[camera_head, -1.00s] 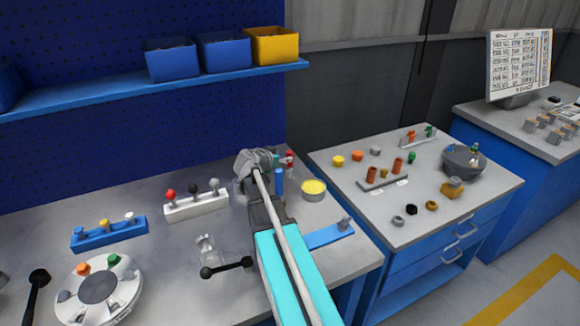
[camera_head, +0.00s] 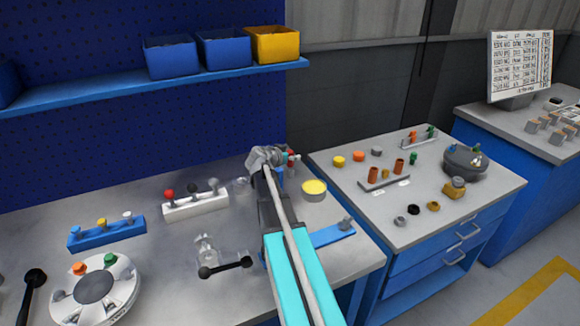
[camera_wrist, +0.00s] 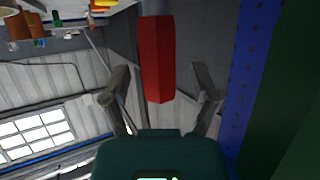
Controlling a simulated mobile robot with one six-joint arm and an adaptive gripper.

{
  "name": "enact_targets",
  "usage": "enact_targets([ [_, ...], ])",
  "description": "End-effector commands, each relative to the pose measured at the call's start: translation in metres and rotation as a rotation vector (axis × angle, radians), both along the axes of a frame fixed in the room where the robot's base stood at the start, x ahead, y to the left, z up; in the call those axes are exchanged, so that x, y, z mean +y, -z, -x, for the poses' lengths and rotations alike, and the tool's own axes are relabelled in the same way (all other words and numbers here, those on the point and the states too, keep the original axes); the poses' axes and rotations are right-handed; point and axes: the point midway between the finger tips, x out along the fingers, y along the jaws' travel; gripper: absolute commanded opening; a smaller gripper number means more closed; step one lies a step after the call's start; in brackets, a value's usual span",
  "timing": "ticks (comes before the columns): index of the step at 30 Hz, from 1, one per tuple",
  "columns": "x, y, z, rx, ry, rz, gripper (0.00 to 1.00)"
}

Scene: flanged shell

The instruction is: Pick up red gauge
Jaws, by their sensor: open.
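The red gauge shows in the wrist view as a red, flat-sided block (camera_wrist: 156,60) on a grey stem. It lies between the two spread fingers of my gripper (camera_wrist: 160,75), with gaps visible on both sides. In the head view, a small red piece (camera_head: 291,157), likely the same gauge, shows just right of my gripper (camera_head: 272,157) at the back of the left bench. My gripper and arm hide most of it there. My gripper is open and holds nothing.
A blue cylinder (camera_head: 279,173) and a yellow-topped round pot (camera_head: 314,190) stand close by my gripper. A white rack (camera_head: 196,205) with red, black and grey knobs is to the left. The blue pegboard wall (camera_head: 130,140) is behind.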

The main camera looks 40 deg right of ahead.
Motion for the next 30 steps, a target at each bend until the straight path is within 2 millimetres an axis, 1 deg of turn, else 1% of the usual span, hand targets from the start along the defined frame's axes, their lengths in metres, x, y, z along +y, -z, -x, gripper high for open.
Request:
enact_targets([
  [5,-0.0002,0.0,0.0003,0.0,0.001,0.0,0.77],
  [8,-0.0003,0.0,0.0003,0.0,0.001,0.0,0.6],
  [9,-0.0003,0.0,0.0003,0.0,0.001,0.0,0.53],
  [14,-0.0006,0.0001,0.0005,0.0,0.001,0.0,0.23],
  [15,-0.0006,0.0001,0.0005,-0.001,0.001,0.0,0.16],
  [18,-0.0007,0.0001,0.0004,-0.001,0.001,0.0,0.0],
  [30,-0.0011,-0.0006,0.0006,-0.001,0.001,0.0,0.0],
])
